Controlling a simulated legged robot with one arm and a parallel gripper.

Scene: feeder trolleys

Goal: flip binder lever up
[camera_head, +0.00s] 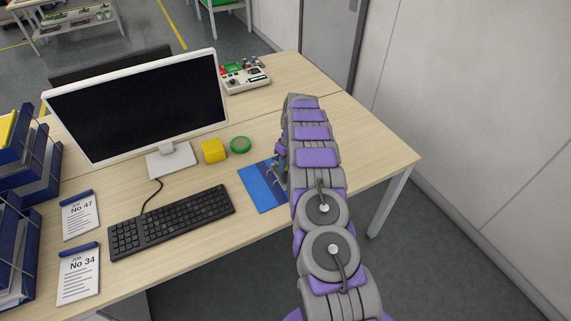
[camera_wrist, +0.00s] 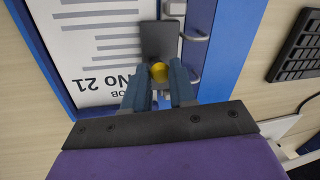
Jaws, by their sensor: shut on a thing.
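The blue binder (camera_head: 262,187) lies open on the desk, its right part hidden behind my arm. In the wrist view its blue cover (camera_wrist: 232,50) and a white sheet marked "JOB No 21" (camera_wrist: 88,50) show. A dark metal plate (camera_wrist: 158,40) and bright metal rings sit along the sheet's edge. My gripper (camera_wrist: 159,82) points down at this mechanism, its two dark blue fingers closed around the yellow round end of the binder lever (camera_wrist: 158,72). The lever's shaft is mostly hidden. In the head view the gripper (camera_head: 280,172) is partly hidden by my arm.
A yellow block (camera_head: 214,151) and a green-and-red roll (camera_head: 241,145) lie behind the binder. A keyboard (camera_head: 170,221) and monitor (camera_head: 140,105) stand to the left, with job sheets (camera_head: 79,275) and blue binders farther left. The desk's right end (camera_head: 375,155) is clear.

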